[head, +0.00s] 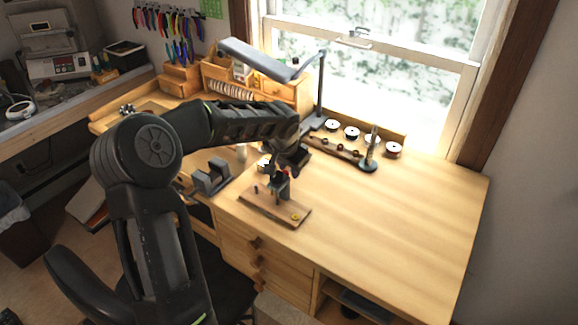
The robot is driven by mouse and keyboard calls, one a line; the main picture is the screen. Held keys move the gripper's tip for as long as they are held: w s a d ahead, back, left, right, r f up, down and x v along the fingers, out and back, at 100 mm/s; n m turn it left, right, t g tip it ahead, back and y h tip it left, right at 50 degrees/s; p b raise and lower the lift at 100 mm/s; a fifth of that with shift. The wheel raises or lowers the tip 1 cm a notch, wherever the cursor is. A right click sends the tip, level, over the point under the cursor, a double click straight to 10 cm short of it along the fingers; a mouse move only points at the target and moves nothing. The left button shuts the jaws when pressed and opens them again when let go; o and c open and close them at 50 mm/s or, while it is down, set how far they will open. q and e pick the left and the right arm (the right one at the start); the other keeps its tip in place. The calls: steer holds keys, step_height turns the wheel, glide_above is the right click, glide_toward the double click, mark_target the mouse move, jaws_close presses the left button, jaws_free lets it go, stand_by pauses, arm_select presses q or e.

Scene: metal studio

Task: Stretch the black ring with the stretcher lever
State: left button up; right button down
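The ring stretcher, a small dark upright device (281,190), stands on a wooden board (272,208) near the left edge of the bench. A small gold-coloured piece (296,216) sits at the board's front right corner. My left gripper (284,166) is at the top of the device, pointing down. It covers the lever area, so I cannot tell whether it touches the lever or how its fingers are set. I cannot make out a black ring on the stretcher. My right gripper is out of view.
A dark ring mandrel stand (369,160) is behind right of the stretcher. A wooden strip (336,148) with small dark rings lies beside it. Round tins (393,149) line the window. A desk lamp (318,95) stands behind. The bench's right side (410,215) is clear.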

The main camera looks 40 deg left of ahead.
arm_select(q)
steer(key=shift+c, duration=0.5)
jaws_close()
steer(key=shift+s+f, duration=0.1)
steer(key=shift+f, duration=0.05)
stand_by(0.8)
